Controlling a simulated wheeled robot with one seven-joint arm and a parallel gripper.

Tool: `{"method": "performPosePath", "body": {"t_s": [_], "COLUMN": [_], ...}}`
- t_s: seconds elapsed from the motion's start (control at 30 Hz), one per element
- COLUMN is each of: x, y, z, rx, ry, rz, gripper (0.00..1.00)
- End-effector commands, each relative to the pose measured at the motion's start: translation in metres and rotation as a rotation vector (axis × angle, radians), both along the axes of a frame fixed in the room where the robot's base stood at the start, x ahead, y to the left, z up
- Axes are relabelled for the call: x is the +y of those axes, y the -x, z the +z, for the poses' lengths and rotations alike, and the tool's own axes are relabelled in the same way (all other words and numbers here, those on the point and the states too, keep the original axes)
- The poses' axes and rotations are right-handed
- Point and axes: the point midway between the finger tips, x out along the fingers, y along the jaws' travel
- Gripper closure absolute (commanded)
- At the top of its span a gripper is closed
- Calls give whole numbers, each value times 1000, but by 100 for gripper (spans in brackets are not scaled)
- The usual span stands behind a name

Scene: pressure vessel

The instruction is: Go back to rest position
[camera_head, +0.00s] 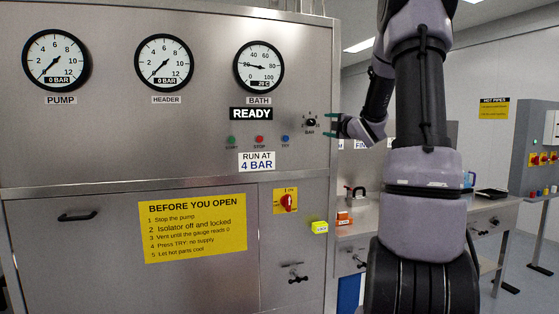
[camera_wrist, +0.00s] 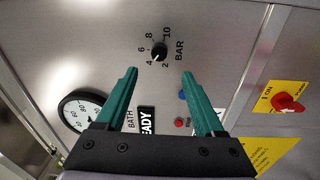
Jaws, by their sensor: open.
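My gripper (camera_head: 333,125) is at the right edge of the steel control panel, beside the black BAR knob (camera_head: 311,122). In the wrist view its two green fingers (camera_wrist: 159,75) are open and apart, with nothing between them. The BAR knob (camera_wrist: 159,53) shows beyond the fingertips, on a scale marked 2 to 10. No contact with the knob is visible. My arm rises on the right of the head view and bends down to the panel.
The panel carries PUMP (camera_head: 56,61), HEADER (camera_head: 164,62) and BATH (camera_head: 259,66) gauges; PUMP and HEADER read 0 BAR. Push buttons (camera_head: 260,140) and a red isolator (camera_head: 286,201) are below. A bench (camera_head: 480,215) with items stands behind my arm at right.

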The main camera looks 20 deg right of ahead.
Motion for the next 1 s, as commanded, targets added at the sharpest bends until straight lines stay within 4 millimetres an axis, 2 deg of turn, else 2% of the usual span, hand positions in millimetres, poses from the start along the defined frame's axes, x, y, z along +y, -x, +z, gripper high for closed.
{"method": "performPosePath", "body": {"t_s": [0.13,0.23,0.37,0.47,0.57,0.8,0.9,1.0], "x": [4,16,41,62,88,163,193,213], "y": [2,12,46,87,135,269,317,350], "z": [4,13,23,23,14,-29,-47,-58], "rx": [14,60,161,246,331,593,711,804], "ry": [-28,-123,-366,-605,-856,-1452,-1634,-1752], "rz": [-14,-65,-188,-298,-402,-626,-703,-762], "gripper": [30,30,30,30,30,30,30,30]}}
